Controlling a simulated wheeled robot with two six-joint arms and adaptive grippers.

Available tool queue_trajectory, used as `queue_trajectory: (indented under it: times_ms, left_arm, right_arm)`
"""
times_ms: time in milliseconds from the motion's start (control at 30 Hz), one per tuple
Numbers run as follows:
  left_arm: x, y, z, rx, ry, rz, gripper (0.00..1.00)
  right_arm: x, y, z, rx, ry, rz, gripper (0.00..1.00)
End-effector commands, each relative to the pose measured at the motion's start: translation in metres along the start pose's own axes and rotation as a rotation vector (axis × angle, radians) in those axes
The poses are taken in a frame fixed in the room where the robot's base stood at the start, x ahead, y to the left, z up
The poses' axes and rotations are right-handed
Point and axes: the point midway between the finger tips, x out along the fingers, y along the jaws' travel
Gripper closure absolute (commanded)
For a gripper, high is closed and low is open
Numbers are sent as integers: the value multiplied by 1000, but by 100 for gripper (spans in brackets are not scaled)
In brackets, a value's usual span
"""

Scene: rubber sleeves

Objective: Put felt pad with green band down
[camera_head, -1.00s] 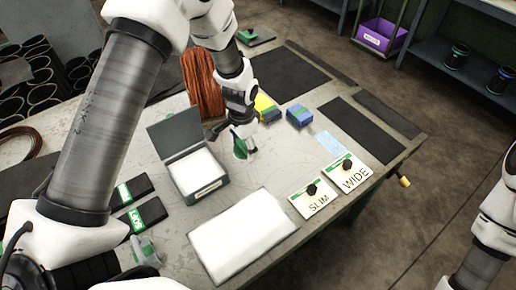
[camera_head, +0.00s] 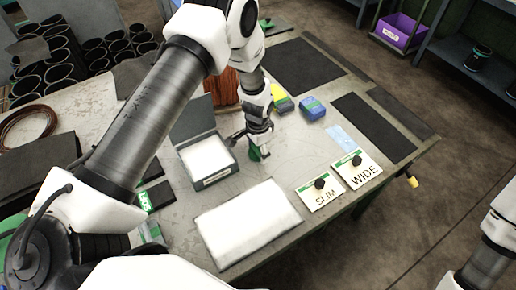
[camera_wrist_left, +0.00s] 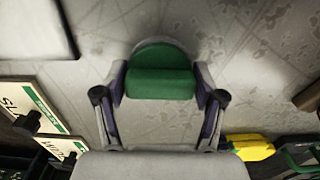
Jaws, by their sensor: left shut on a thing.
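The felt pad with green band (camera_head: 254,154) is held in my left gripper (camera_head: 259,152), over or on the bare tabletop just right of the open grey box. In the left wrist view the pad (camera_wrist_left: 160,83) shows a wide green band and a rounded grey felt edge beyond it. The fingers of my left gripper (camera_wrist_left: 160,92) are closed on its two sides. I cannot tell whether the pad touches the table. My right arm shows at the right edge, with its gripper out of view.
The open grey box (camera_head: 217,174) holds a white block. A white pad (camera_head: 247,222) lies in front. Dark mats (camera_head: 374,127) lie at the right.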

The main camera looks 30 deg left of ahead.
Motion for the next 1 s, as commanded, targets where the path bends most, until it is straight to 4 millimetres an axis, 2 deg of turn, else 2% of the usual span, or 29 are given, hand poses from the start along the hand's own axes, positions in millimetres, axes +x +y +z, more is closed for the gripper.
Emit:
queue_trajectory:
  times_ms: [133,167,200,233,533,600,667,767,1000]
  left_arm:
    - [5,0,0,0,0,0,68]
    - [4,0,0,0,0,0,23]
    - [3,0,0,0,0,0,9]
    - [3,0,0,0,0,0,5]
    - [2,0,0,0,0,0,5]
    - [-2,0,0,0,0,0,5]
    - [-5,0,-1,0,1,-1,5]
    - [-22,-1,-1,0,4,-2,5]
    - [-85,-1,-1,0,5,-2,5]
  right_arm:
    - [4,0,0,0,0,0,60]
    - [3,0,0,0,0,0,60]
    - [3,0,0,0,0,0,60]
    - [3,0,0,0,0,0,60]
    - [2,0,0,0,0,0,60]
    - [-2,0,0,0,0,0,60]
    - [3,0,0,0,1,0,60]
    - [10,0,0,0,0,0,60]
    - [26,0,0,0,0,0,60]
